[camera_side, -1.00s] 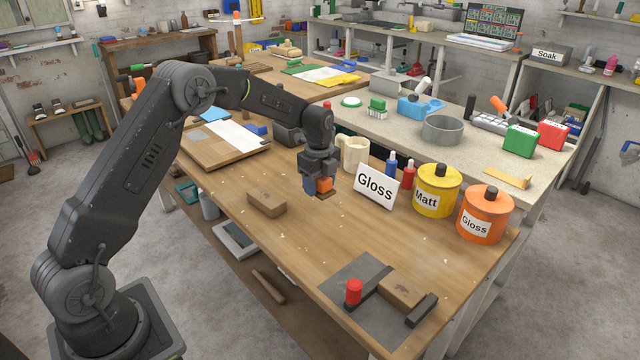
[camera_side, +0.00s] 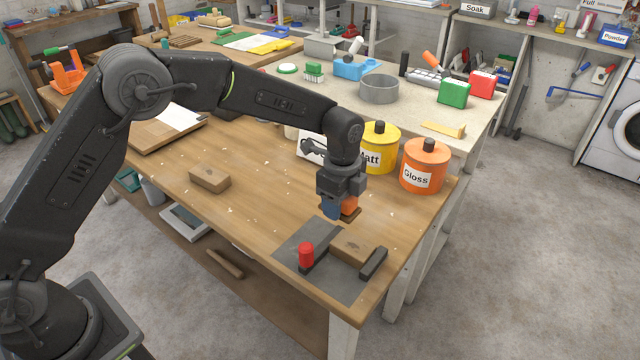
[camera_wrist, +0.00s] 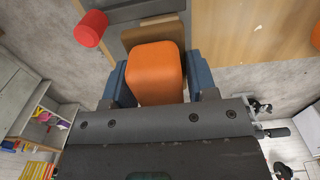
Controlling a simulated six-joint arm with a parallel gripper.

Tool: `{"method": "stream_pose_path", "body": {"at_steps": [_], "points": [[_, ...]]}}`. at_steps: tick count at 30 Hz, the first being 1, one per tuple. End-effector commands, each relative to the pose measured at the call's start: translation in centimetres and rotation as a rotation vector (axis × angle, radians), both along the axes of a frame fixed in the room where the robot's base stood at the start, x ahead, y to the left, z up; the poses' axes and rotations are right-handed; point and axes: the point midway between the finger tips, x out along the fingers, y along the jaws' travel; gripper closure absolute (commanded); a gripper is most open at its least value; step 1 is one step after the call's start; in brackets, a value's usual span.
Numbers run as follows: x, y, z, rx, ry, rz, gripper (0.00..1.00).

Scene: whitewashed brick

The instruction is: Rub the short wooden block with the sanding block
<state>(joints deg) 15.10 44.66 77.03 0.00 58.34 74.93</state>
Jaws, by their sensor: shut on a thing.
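My gripper (camera_side: 340,207) is shut on the sanding block (camera_side: 350,204), which has an orange grip and a flat brown base. In the wrist view the orange grip (camera_wrist: 156,72) sits between my blue fingers, with the base beyond it. A wooden block (camera_side: 352,248) lies on a dark grey mat (camera_side: 338,285) near the table's front right corner, between two dark bars. The sanding block is just behind and above that block and appears apart from it. Another wooden block (camera_side: 209,180) lies loose further left on the table.
A red knob (camera_side: 306,254) stands beside the left dark bar. The right dark bar (camera_side: 374,262) flanks the block. A yellow Matt tin (camera_side: 381,148) and an orange Gloss tin (camera_side: 425,166) stand behind my gripper. The table left of the mat is mostly clear.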

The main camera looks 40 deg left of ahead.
Motion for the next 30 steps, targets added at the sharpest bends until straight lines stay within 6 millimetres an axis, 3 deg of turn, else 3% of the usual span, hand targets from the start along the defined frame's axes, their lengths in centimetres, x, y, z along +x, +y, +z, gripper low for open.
{"method": "stream_pose_path", "body": {"at_steps": [8,30], "points": [[-0.1,-0.4,-1.2,0.0,0.0,0.0,0.66],[-0.1,-0.7,-8.0,-0.001,-0.001,-0.002,0.69]]}}
